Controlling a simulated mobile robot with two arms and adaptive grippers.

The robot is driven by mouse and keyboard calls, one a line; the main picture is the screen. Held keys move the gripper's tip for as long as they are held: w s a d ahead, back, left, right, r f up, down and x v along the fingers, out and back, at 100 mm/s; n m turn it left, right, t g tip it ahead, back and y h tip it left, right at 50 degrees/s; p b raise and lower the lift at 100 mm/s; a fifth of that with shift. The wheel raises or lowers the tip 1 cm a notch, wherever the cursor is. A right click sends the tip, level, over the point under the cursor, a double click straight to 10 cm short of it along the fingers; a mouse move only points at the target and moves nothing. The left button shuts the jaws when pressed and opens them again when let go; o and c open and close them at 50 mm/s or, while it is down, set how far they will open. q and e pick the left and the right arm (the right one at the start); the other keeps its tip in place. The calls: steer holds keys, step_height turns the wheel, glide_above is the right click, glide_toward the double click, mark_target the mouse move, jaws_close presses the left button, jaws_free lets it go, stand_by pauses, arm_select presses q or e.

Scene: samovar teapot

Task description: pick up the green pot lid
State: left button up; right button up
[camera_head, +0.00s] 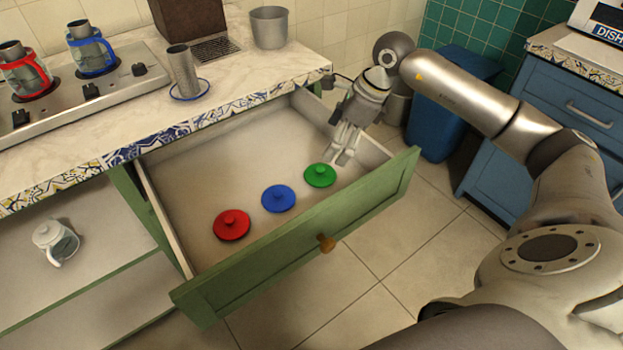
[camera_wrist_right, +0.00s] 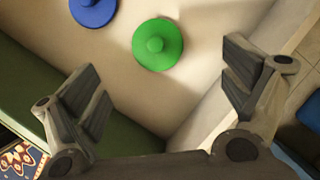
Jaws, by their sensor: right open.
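The green pot lid (camera_head: 320,175) lies flat in the open drawer, knob up, nearest the drawer's right end. In the right wrist view the green lid (camera_wrist_right: 157,45) shows beyond and between the fingers, not touched by them. My right gripper (camera_head: 343,158) hangs above the drawer's right part, just to the right of the green lid in the head view. Its fingers (camera_wrist_right: 165,90) are spread open and empty. My left gripper is not in view.
A blue lid (camera_head: 278,198) and a red lid (camera_head: 231,224) lie left of the green one. The drawer's green front (camera_head: 300,245) and right side wall (camera_head: 355,140) bound the space. A metal cup on a saucer (camera_head: 189,90) stands on the counter above.

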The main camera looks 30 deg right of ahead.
glide_above(322, 169)
steer(key=d, duration=0.1)
steer(key=f, duration=0.4)
steer(key=shift+s+d+f, duration=0.1)
steer(key=shift+s+d, duration=0.05)
steer(key=shift+s, duration=0.1)
steer(key=f, duration=0.2)
steer(key=a+f, duration=0.1)
steer(key=f, duration=0.1)
steer(key=shift+f, duration=0.1)
steer(key=shift+w+a+f+b, duration=0.15)
steer(key=shift+f+b, duration=0.15)
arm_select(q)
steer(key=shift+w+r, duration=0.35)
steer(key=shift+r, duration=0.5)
arm_select(e)
steer(key=c, duration=0.9)
